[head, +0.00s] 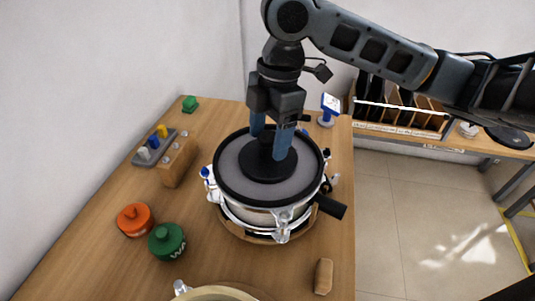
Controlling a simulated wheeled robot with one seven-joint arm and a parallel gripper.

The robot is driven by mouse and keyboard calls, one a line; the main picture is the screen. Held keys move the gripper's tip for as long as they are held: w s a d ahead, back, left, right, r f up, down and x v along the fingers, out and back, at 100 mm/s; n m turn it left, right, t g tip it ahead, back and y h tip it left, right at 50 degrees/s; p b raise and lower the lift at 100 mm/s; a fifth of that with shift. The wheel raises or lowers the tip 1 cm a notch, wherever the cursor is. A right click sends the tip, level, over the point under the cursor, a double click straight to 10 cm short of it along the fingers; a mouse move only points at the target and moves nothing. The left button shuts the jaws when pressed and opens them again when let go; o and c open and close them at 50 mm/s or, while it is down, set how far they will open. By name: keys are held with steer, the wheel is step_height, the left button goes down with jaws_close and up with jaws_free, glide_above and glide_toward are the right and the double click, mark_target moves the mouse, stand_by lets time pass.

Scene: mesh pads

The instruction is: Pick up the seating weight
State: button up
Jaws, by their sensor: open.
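The black round weight (266,169), which looks like the seating weight, lies flat on the grey mesh pad (229,165) inside a black ring. Its upright black knob stands in the middle and is partly hidden by my fingers. My gripper (269,146) points down with its two blue fingers apart, one on each side of the knob. Whether the fingers touch the knob cannot be told. The pad sits on a round metal-and-white fixture (250,215) with clamps around it.
An orange knobbed piece (134,219) and a green one (167,241) stand at left. A wooden block (178,162) and a grey tray of pegs (150,152) are behind them. A wooden piece (323,276) lies near the table's right edge. A black handle (331,207) juts from the fixture.

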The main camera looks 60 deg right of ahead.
steer(key=shift+a+f, duration=0.1)
steer(key=shift+f, duration=0.5)
jaws_close()
steer(key=shift+r, duration=0.15)
stand_by(0.9)
